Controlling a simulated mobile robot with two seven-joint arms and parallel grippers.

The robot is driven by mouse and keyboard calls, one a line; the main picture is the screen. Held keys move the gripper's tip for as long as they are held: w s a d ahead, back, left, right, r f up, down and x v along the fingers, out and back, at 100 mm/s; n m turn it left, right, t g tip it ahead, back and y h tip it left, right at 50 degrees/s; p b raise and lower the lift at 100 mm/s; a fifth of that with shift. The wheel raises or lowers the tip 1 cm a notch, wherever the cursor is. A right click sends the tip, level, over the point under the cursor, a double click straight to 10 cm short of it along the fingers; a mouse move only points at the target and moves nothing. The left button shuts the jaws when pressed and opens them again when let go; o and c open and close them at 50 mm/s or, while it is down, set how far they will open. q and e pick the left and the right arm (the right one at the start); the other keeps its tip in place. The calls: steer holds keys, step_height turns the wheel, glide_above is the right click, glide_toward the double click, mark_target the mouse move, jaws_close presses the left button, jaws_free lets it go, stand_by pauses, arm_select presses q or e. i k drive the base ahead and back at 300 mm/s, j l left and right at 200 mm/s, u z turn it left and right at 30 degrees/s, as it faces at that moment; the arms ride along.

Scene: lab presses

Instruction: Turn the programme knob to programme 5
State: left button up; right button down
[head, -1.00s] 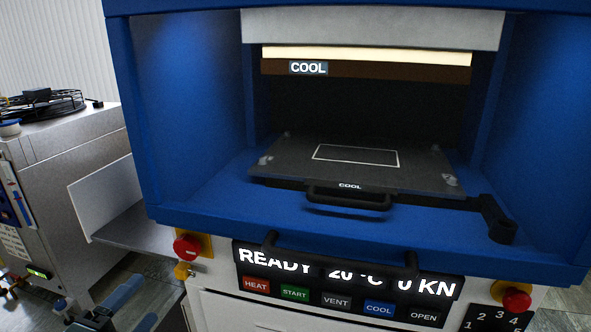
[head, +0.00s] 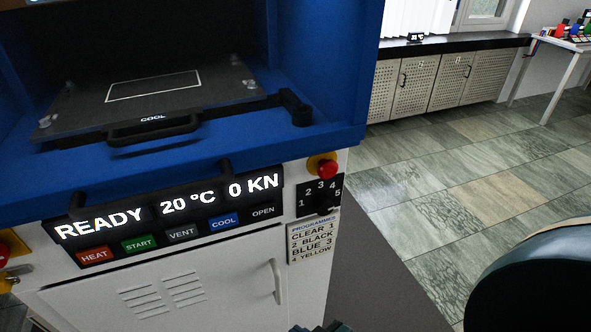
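The programme dial plate (head: 304,199) is a black panel at the right end of the press front, with white numbers 1 to 5 in an arc. The dark knob (head: 325,204) sits below the numbers, black on black, and I cannot read where it points. A programme list (head: 313,241) below it reads clear 1, black 2, blue 3, yellow 4. Neither gripper shows clearly. A small dark piece at the bottom edge may be part of my arm, and its fingers do not show.
A red stop button (head: 326,168) sits just above the dial. The display (head: 165,216) reads READY, 20 °C, 0 KN, above a row of buttons. The blue press frame (head: 330,115) juts out above. A large dark rounded shape (head: 530,285) fills the lower right. Tiled floor (head: 430,185) is open to the right.

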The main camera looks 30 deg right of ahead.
mark_target(323, 207)
steer(key=k+l+u, duration=0.1)
steer(key=l, duration=0.3)
steer(key=k+l, duration=0.1)
steer(key=l, duration=0.35)
steer(key=k+l+u, duration=0.15)
steer(key=l, duration=0.25)
steer(key=k+l, duration=0.15)
steer(key=l, duration=0.25)
steer(key=k+l+u, duration=0.15)
steer(key=l, duration=0.25)
